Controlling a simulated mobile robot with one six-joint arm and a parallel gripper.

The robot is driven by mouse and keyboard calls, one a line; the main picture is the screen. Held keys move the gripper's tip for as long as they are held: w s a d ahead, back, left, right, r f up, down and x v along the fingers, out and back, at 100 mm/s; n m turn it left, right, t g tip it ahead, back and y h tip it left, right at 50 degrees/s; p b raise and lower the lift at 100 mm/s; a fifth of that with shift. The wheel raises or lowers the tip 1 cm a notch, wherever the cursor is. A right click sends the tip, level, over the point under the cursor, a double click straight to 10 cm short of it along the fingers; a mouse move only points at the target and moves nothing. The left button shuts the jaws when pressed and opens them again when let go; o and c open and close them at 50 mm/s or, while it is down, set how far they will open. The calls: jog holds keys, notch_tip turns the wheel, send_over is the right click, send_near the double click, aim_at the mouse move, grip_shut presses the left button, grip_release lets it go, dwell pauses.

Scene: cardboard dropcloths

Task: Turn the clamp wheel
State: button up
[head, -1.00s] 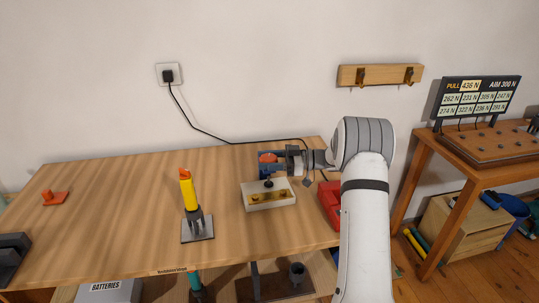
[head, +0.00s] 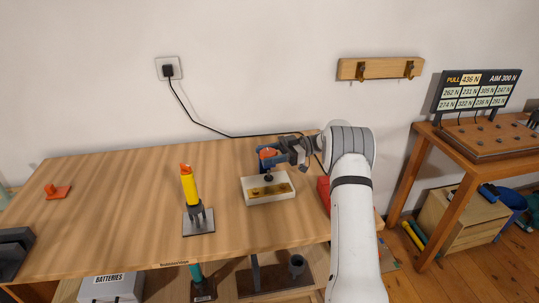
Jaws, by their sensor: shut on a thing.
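The clamp wheel appears to be the small orange-red piece (head: 267,153) at the end of my arm, above the back of the workbench. My gripper (head: 268,160), with blue parts around the orange piece, is shut on it. A dark knob on a short stem (head: 268,178) stands just below, at the back edge of a white tray (head: 284,194). My gripper hides much of the orange piece, and what it is fixed to is too small to tell.
A yellow tool with an orange tip (head: 189,185) stands upright on a grey plate. An orange-red piece (head: 57,191) lies at the far left of the workbench (head: 120,220). A red box (head: 323,194) stands near my arm. A black cable runs to the wall socket (head: 168,69).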

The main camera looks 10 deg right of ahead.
jog(key=o, duration=1)
jog(key=d+p, duration=0.2)
jog(key=p, duration=0.2)
jog(key=w+d+p, duration=0.1)
jog(key=d+p, duration=0.1)
jog(key=p, duration=0.1)
jog(key=d+p, duration=0.2)
jog(key=p, duration=0.2)
jog(key=shift+w+d+r+p, duration=0.25)
jog(key=shift+w+r+p, duration=0.1)
jog(key=shift+r, duration=0.05)
jog(key=shift+d+p, duration=0.1)
jog(key=shift+p, duration=0.55)
jog(key=p, duration=0.4)
jog(key=shift+s+d+f, duration=0.1)
jog(key=shift+d, duration=0.2)
jog(key=shift+d+f+p, duration=0.1)
jog(key=shift+f+p, duration=0.2)
jog(key=shift+p, duration=0.45)
